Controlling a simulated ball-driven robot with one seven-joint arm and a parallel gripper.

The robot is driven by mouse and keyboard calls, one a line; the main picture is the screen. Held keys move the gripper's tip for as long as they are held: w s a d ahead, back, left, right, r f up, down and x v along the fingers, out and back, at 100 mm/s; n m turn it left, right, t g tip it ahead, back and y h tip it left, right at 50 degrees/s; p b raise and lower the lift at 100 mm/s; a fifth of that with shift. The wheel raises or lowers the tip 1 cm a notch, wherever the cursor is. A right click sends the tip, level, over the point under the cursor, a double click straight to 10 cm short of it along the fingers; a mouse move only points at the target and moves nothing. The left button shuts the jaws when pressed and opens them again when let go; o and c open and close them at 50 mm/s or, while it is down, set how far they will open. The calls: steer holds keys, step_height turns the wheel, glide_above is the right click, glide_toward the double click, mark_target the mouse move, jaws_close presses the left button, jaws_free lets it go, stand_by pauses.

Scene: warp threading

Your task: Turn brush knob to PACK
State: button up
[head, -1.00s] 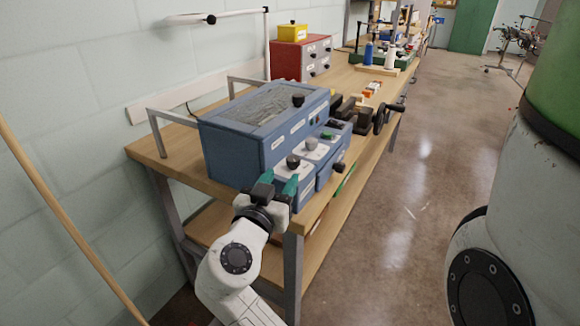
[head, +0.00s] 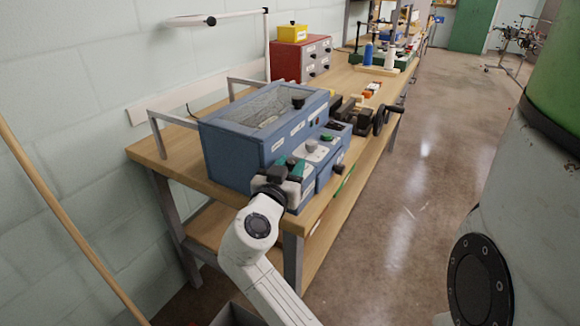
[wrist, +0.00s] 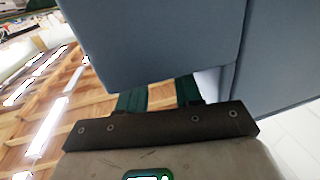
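A blue machine box (head: 240,150) with a clear-topped lid stands on the bench. On its stepped front panel are white label plates and knobs. A light grey knob (head: 311,143) shows, and a dark green-black one (head: 327,138) sits beyond it. The nearest dark knob, seen earlier, is hidden by my gripper (head: 290,165), whose teal fingers are at that spot on the panel. In the wrist view, the green fingers (wrist: 158,95) run up behind the box's blue edge, so their tips and anything between them are hidden. The label wording is too small to read.
A black knob (head: 298,102) stands on the box lid, and another (head: 338,168) juts from the front. A handwheel (head: 379,121) is farther along the bench (head: 150,150). A red drawer cabinet (head: 290,58) stands behind.

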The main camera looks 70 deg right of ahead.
steer(key=c, duration=0.4)
